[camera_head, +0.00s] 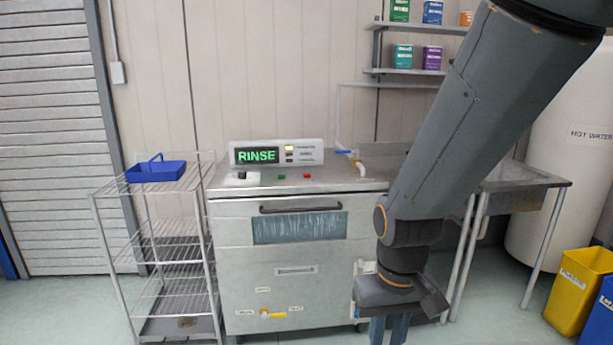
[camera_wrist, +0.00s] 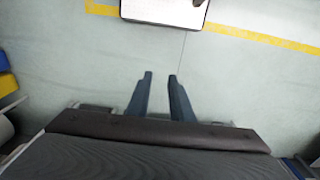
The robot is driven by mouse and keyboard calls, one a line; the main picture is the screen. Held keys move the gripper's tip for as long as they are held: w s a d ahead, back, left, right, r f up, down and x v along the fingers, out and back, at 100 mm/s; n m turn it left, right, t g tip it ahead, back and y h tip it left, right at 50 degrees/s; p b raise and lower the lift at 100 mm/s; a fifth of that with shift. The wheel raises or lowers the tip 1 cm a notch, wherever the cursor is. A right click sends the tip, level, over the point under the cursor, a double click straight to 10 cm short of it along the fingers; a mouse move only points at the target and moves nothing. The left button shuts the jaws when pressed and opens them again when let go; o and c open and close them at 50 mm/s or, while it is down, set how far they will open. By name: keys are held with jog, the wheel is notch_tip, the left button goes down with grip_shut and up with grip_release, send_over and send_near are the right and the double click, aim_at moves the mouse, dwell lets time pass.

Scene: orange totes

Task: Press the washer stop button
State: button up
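The washer (camera_head: 235,235) is a steel cabinet in the middle of the head view, with a windowed front and a handle. Its display (camera_head: 257,156) reads RINSE in green. On its top panel are a green button (camera_head: 282,177), a red button (camera_head: 307,176) and a dark knob (camera_head: 242,175). I cannot read any label on the buttons. My gripper (camera_head: 388,330) hangs low in front of the washer's right side, pointing down, apart from the buttons. In the wrist view my gripper (camera_wrist: 160,76) has its two fingers apart with nothing between them, above the floor.
A wire rack (camera_head: 150,250) with a blue caddy (camera_head: 156,168) stands left of the washer. A sink table (camera_head: 520,180) stands right, partly behind my arm. A yellow bin (camera_head: 578,290) and a hot water tank (camera_head: 570,140) are far right. A tap (camera_head: 355,160) rises beside the display.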

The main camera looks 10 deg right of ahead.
grip_shut()
dwell(1.4)
